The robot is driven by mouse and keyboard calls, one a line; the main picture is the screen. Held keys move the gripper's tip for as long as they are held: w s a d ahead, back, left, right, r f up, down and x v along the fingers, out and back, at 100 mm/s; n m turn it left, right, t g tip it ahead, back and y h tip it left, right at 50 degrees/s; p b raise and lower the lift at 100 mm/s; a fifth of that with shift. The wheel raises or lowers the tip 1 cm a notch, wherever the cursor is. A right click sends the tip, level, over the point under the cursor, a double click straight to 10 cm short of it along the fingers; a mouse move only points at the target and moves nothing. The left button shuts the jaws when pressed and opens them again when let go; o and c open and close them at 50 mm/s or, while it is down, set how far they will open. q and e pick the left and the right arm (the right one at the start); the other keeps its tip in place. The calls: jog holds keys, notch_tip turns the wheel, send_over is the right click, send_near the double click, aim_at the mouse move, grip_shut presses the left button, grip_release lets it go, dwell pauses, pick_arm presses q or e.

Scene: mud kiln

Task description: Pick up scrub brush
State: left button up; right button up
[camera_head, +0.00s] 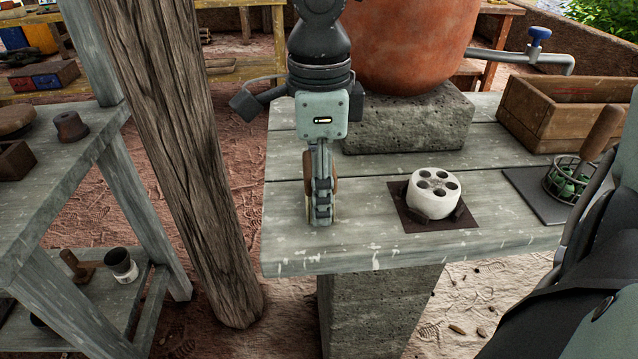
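What looks like the scrub brush, a brown wooden body (308,186) with a pale edge that may be bristles, shows in slivers on both sides of my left gripper (321,218) near the left end of the grey plank table. The gripper points down, its fingers low over the tabletop in line with the brush and hiding most of it. I see the fingers edge-on, so whether they are closed on the brush or it stands behind them is unclear. My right arm crosses the lower right corner; its gripper is out of view.
The plank table (290,245) holds a white holed block (435,192) on a dark square mat, a wire basket (568,178) with green contents, a wooden crate (540,115) and a stone block (415,125) under a clay pot (410,40). A wooden post (185,150) stands left.

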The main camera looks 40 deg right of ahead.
jog(key=shift+r, duration=0.2)
jog(key=shift+r, duration=0.3)
jog(key=r, duration=0.3)
jog(key=shift+a+r, duration=0.35)
jog(key=shift+a, duration=0.05)
pick_arm(q)
jog(key=shift+s+a+r+b, duration=0.1)
jog(key=shift+s+r+b, duration=0.15)
jog(key=shift+r, duration=0.3)
jog(key=shift+s+r+b, duration=0.2)
jog(key=shift+r+b, duration=0.05)
jog(key=shift+r, duration=0.3)
pick_arm(e)
jog(key=s+a+r, duration=0.3)
jog(key=a+r, duration=0.3)
jog(key=a, duration=0.4)
jog(key=shift+a+r, duration=0.2)
jog(key=shift+a, duration=0.05)
